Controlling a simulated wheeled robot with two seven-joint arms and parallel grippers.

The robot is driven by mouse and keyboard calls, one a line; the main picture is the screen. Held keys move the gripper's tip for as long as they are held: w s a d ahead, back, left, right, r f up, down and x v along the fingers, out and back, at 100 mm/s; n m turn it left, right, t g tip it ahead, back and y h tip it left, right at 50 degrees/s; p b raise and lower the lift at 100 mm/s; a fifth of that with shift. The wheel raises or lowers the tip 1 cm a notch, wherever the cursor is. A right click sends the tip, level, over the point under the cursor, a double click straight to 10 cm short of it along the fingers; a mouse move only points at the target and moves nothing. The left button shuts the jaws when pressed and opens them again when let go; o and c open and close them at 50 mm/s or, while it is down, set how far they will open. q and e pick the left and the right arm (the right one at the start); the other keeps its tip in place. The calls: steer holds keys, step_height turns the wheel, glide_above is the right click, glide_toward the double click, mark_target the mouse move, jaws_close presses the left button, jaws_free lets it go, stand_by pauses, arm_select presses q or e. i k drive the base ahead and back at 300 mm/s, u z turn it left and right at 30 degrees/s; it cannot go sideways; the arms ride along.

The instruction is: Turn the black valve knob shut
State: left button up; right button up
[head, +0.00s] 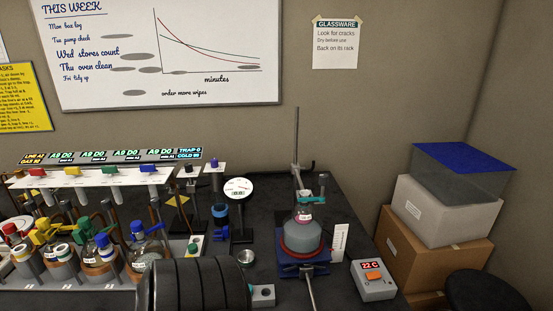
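A small black knob (188,168) stands on a white plate right of the row of coloured knobs, at the left middle of the head view. It is small here, and I cannot tell from its shape how far it is turned. A dark blue knob (214,162) stands on its own small plate just right of it. Red (38,172), yellow (73,170), green (111,169) and blue (149,169) knobs sit along a white rail to its left.
Stoppered flasks (145,252) stand below the rail. A round gauge (238,190) is right of the knobs. A clamped flask (301,238) sits on a blue stand. Boxes (430,250) are at right; the back bench (262,200) has bare room.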

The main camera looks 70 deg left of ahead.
mark_target(188, 167)
steer(key=z, duration=0.4)
steer(key=k, duration=1.2)
steer(key=u, duration=1.45)
